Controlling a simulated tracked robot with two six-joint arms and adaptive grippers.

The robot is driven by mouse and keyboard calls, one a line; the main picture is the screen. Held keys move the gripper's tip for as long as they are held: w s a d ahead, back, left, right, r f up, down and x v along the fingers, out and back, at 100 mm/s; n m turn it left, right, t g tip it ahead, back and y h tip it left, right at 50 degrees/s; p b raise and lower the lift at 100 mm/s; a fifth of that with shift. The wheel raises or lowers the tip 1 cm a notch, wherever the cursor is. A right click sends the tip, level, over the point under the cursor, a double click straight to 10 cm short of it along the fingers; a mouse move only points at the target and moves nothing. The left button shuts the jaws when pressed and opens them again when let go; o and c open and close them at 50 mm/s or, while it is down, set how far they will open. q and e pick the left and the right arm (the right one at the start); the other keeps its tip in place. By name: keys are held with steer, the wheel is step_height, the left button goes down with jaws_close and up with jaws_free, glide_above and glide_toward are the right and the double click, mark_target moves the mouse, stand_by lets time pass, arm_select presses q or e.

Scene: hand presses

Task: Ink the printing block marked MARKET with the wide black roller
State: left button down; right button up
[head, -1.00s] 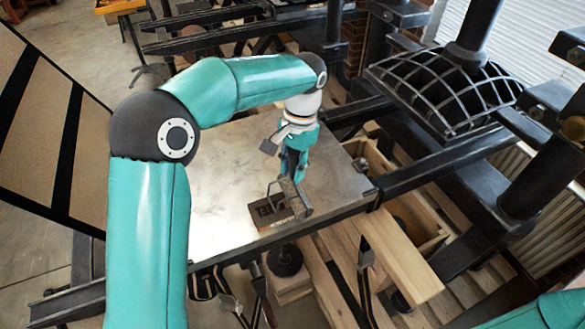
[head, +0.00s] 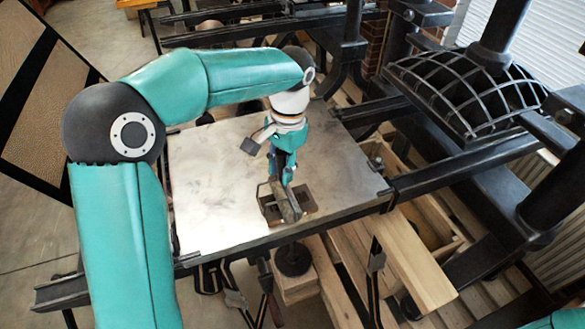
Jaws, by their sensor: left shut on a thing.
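A dark block (head: 304,199) lies on the pale metal press bed (head: 205,190), near its front edge. Its face is mostly covered by the roller, and I cannot read its marking now. My left gripper (head: 285,183) points down above the block and is shut on the roller (head: 288,203). The roller's dark cylinder lies across the block's face and seems to touch it. The roller's handle is mostly hidden by the gripper. My right gripper is out of view; only a bit of my right arm shows at the lower right corner.
A black iron press with a ribbed platen (head: 465,90) stands at the right. Dark rails run beside the bed. Wooden beams (head: 415,265) and an open wooden box (head: 435,230) lie below right. The bed's left part is clear.

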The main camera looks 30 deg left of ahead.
arm_select(q)
steer(key=s+a+b, duration=0.1)
steer(key=s+a, duration=0.1)
steer(key=s, duration=0.1)
steer(key=shift+a, duration=0.35)
steer(key=shift+r, duration=0.1)
stand_by(0.3)
step_height(320, 180, up, 5)
steer(key=p, duration=0.3)
steer(key=shift+p, duration=0.4)
stand_by(0.3)
